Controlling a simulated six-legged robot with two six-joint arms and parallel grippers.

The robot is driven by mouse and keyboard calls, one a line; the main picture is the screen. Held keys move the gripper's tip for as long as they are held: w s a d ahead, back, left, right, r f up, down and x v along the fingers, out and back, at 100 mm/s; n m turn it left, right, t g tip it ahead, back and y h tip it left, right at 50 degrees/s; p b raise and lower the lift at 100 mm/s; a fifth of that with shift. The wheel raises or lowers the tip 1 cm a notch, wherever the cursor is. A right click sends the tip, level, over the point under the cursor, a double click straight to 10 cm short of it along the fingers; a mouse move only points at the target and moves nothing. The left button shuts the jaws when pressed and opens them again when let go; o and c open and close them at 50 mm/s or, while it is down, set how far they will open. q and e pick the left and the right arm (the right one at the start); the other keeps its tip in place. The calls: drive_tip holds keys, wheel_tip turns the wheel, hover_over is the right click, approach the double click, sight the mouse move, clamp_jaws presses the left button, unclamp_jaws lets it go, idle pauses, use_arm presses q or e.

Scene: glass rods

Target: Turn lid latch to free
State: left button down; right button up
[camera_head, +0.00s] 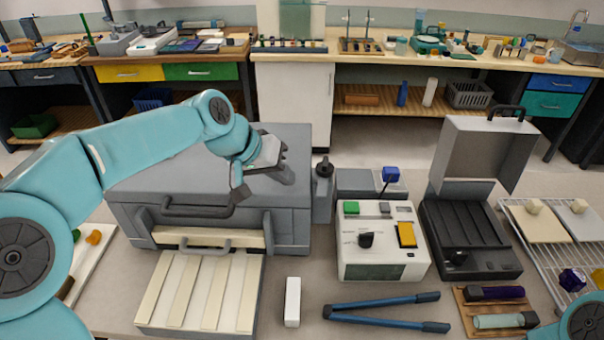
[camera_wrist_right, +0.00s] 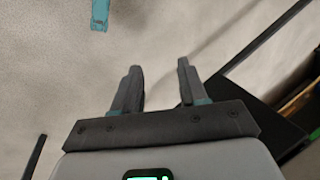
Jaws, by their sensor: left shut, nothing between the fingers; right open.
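A large grey box with a lid (camera_head: 150,178) and a dark front handle stands at left centre in the head view. I cannot tell for certain which part is the lid latch; a dark knob on an upright post (camera_head: 323,172) stands at the box's right side. My left gripper (camera_head: 240,190) is shut and empty over the box's top near its front edge, left of the knob. It hides part of the lid, and contact is unclear. My right gripper (camera_wrist_right: 156,82) is open and empty in the right wrist view, with pale floor or wall beyond it.
A slatted tray (camera_head: 200,290) lies before the box. A white instrument (camera_head: 380,240), a dark open-lidded case (camera_head: 470,235), a white block (camera_head: 292,302) and blue-handled tongs (camera_head: 385,308) are to its right. A wire rack (camera_head: 535,245) stands far right.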

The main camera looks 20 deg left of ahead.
sight(318, 185)
use_arm(q)
drive_tip(key=d, duration=0.2)
drive_tip(key=w+d+p, duration=0.1)
drive_tip(key=shift+d+f, duration=0.1)
drive_tip(key=shift+d, duration=0.25)
drive_tip(key=shift+s+d, duration=0.15)
drive_tip(key=shift+w+f, duration=0.1)
drive_tip(key=shift+w, duration=0.1)
drive_tip(key=shift+s+d, duration=0.2)
drive_tip(key=shift+d, duration=0.65)
drive_tip(key=shift+a, duration=0.1)
